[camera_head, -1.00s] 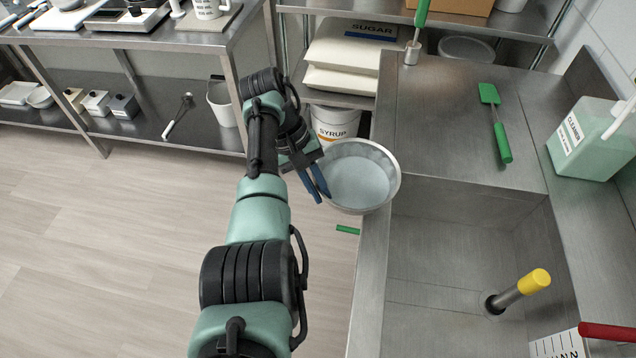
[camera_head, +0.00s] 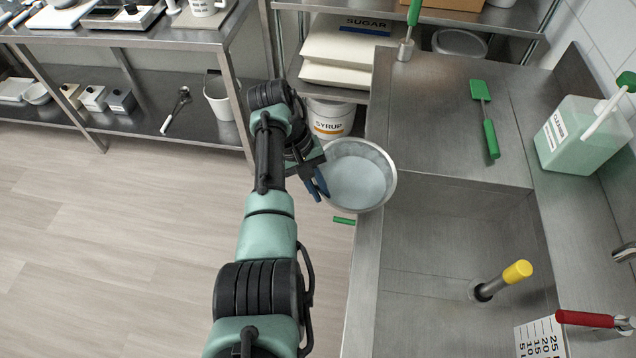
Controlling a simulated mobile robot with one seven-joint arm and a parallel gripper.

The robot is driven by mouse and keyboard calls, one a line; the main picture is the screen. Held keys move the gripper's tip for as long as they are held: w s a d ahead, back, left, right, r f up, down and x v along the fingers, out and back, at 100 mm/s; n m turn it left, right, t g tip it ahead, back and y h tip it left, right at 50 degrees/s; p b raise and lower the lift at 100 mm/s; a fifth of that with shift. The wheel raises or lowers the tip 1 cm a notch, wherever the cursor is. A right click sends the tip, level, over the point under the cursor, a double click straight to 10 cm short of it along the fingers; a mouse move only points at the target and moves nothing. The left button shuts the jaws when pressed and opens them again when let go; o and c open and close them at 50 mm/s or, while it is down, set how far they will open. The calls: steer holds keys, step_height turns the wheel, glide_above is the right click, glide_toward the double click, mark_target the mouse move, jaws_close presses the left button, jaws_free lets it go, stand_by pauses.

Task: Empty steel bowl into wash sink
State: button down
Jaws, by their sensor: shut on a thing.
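The steel bowl (camera_head: 377,158) is round and holds a pale bluish-white liquid (camera_head: 356,183). It is about level, over the left edge of the sink counter. My gripper (camera_head: 318,188) is shut on the bowl's left rim; the exact contact of the fingers is partly hidden. The wash sink (camera_head: 430,250) is the deep steel basin to the right of and nearer than the bowl. A yellow-topped standpipe (camera_head: 497,283) rises from the sink's floor.
A green spatula (camera_head: 486,120) lies on the counter behind the sink. A cleaner jug (camera_head: 580,140) stands at right. A red-handled tool (camera_head: 585,318) and a marked scale card (camera_head: 540,338) are at the front right. A syrup bucket (camera_head: 330,118) and sugar bags (camera_head: 345,50) are behind the bowl.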

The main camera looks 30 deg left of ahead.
mark_target(344, 209)
steer(key=shift+s+d+r+y+p, duration=0.2)
steer(key=shift+d+r+y+p, duration=0.4)
steer(key=shift+p, duration=1.35)
steer(key=shift+s+d+r+t+p, duration=0.15)
steer(key=shift+d+t+p, duration=0.15)
steer(key=shift+p, duration=0.45)
steer(key=d+y+p, duration=0.1)
steer(key=p, duration=0.2)
steer(key=d+r+y+p, duration=0.1)
steer(key=p, duration=0.2)
steer(key=shift+s+d+r+t, duration=0.1)
steer(key=shift+s+r+t, duration=0.1)
steer(key=shift+s+t, duration=0.15)
steer(key=shift+f, duration=0.15)
steer(key=d+p, duration=0.1)
steer(key=s+d+r+y+p, duration=0.1)
steer(key=p, duration=0.1)
steer(key=shift+d, duration=0.1)
steer(key=shift+d+t+y+p, duration=0.25)
steer(key=shift+y+p, duration=0.1)
steer(key=shift+y, duration=0.05)
